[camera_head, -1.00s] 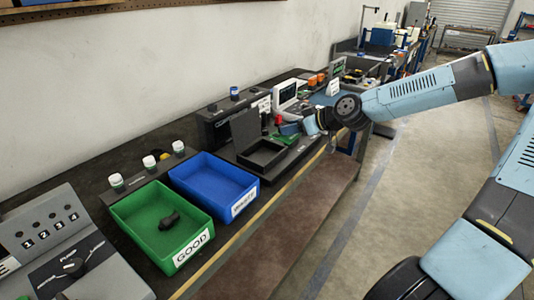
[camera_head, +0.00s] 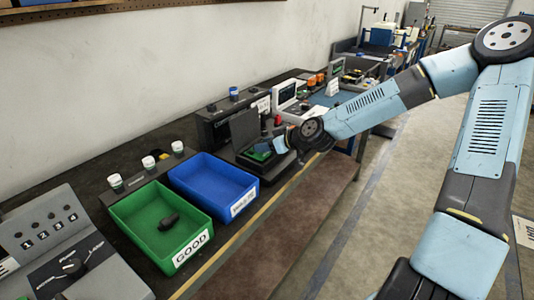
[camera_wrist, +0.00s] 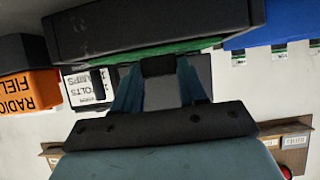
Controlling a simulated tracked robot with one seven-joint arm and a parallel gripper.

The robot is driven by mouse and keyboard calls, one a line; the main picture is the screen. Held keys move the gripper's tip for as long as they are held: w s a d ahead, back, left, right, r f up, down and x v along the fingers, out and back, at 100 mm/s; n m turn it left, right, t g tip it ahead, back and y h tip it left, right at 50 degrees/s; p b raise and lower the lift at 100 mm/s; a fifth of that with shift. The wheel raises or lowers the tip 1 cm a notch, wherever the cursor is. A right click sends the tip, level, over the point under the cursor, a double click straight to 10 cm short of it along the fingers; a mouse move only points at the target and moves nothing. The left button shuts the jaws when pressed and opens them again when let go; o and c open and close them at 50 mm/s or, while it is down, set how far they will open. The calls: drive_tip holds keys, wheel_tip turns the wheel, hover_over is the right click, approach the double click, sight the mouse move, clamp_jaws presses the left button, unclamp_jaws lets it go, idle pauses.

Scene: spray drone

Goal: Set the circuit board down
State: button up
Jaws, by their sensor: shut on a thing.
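The circuit board (camera_head: 261,155) is a small green plate, partly hidden by my gripper in the head view. My gripper (camera_head: 279,147) is shut on it at the open black box. In the wrist view the board shows as a thin green edge (camera_wrist: 125,55) at the fingertips of my gripper (camera_wrist: 158,68). The black box (camera_head: 272,170) stands on the bench with its lid (camera_head: 244,128) raised. The board is over or inside the box opening; I cannot tell whether it touches the bottom. A dark slab lies just beyond the green edge in the wrist view.
A blue bin (camera_head: 212,183) and a green bin (camera_head: 155,212) marked GOOD, holding a dark part (camera_head: 168,221), stand left of the box. A meter with a screen (camera_head: 287,92) and orange-topped items stand behind to the right. The bench front edge runs close by.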

wheel_tip(320, 180, down, 3)
drive_tip(key=shift+a+f, duration=0.15)
drive_tip(key=shift+f, duration=0.05)
drive_tip(key=o, duration=1.1)
drive_tip(key=shift+v, duration=6)
